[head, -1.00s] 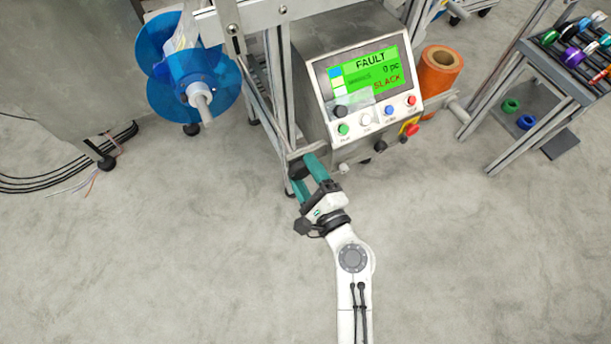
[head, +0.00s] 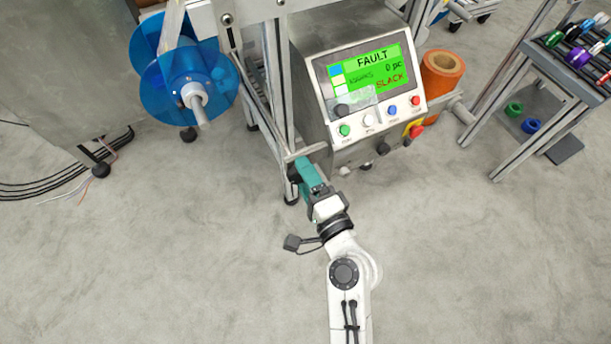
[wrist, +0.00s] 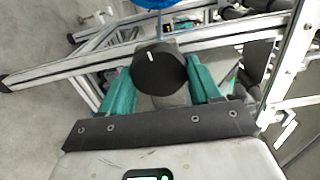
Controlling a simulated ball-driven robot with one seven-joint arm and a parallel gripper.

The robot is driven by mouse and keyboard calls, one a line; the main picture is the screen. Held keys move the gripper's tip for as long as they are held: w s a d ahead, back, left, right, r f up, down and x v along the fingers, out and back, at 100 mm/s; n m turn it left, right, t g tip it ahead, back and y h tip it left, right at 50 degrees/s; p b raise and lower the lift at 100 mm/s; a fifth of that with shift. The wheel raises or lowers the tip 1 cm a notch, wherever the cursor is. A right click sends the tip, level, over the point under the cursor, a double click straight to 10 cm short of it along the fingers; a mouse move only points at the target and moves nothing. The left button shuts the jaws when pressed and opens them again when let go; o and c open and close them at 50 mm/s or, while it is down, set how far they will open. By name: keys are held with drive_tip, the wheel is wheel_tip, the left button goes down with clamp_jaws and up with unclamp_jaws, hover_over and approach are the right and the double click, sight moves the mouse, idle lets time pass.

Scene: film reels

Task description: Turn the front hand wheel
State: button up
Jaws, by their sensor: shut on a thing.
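The front hand wheel (wrist: 160,70) is a round black knob with a short white mark on its face. In the wrist view it sits between the two teal fingers of my gripper (wrist: 160,88), which is shut on it. In the head view my gripper (head: 309,172) is at the lower end of the frame post, left of the control box. There the fingers and the post hide most of the wheel.
The control box (head: 345,125) stands right of my gripper; its screen (head: 368,72) reads FAULT and SLACK. A blue reel (head: 150,45) hangs at the upper left. An orange roll (head: 443,72) and a rack (head: 525,90) stand to the right. The floor in front is clear.

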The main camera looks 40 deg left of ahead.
drive_tip(key=shift+f, duration=0.1)
drive_tip(key=o, duration=1.1)
drive_tip(key=shift+c, duration=0.2)
drive_tip(key=p+v, duration=0.1)
drive_tip(key=v, duration=0.9)
drive_tip(key=shift+s+d, duration=0.15)
drive_tip(key=shift+d, duration=0.25)
